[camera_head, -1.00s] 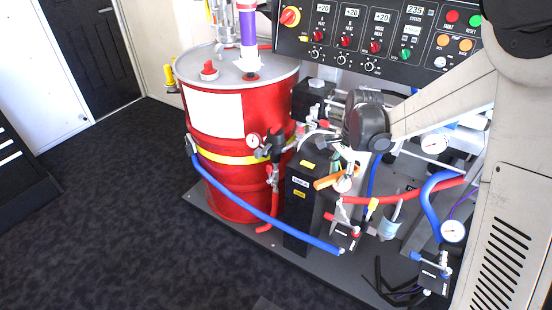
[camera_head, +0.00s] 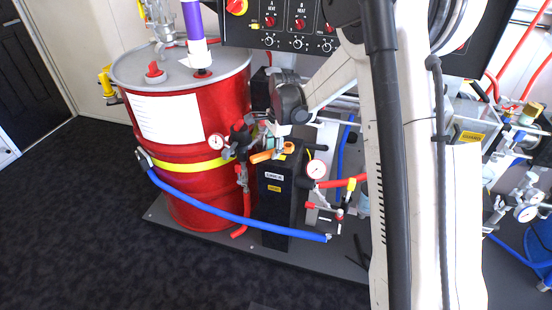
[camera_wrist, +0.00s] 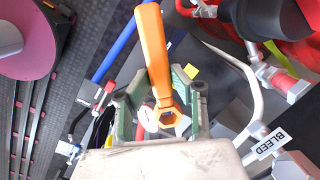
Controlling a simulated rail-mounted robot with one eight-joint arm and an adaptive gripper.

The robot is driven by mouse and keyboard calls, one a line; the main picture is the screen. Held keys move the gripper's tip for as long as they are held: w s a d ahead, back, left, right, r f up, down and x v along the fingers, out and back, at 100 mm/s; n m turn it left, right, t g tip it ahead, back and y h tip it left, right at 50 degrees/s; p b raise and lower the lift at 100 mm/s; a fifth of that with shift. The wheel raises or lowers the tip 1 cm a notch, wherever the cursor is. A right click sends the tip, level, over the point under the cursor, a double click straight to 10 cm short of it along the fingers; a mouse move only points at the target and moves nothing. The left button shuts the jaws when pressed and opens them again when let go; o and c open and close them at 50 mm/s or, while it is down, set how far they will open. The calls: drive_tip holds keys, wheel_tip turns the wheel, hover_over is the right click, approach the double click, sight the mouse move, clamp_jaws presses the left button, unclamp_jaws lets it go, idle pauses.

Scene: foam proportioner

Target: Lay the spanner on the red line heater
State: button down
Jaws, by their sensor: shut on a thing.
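My gripper (camera_head: 272,148) is shut on the orange spanner (camera_head: 264,156), which also shows in the wrist view (camera_wrist: 155,50). There the green fingers (camera_wrist: 160,112) flank its ring end and the handle points up the picture, slightly left. In the head view the spanner is near the top of a black upright box (camera_head: 275,205) with white and yellow labels. I cannot tell whether it touches the box. I cannot make out for certain whether this box is the red line heater; the label is too small to read.
The red drum (camera_head: 175,190) stands left of the box. A blue hose (camera_head: 235,216) sags in front of both. A pressure gauge (camera_head: 316,169) and red hose (camera_head: 347,183) are close on the right. The wrist view shows a BLEED tag (camera_wrist: 270,145). Dark floor in front is clear.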

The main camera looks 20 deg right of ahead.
sight(275, 163)
drive_tip(key=w+d+f, duration=0.1)
drive_tip(key=w+f, duration=0.1)
drive_tip(key=shift+w+d, duration=0.3)
drive_tip(key=shift+d, duration=0.1)
drive_tip(key=shift+f+b, duration=0.55)
drive_tip(key=shift+f, duration=1.4)
drive_tip(key=shift+f, duration=0.15)
drive_tip(key=c, duration=1.5)
unclamp_jaws()
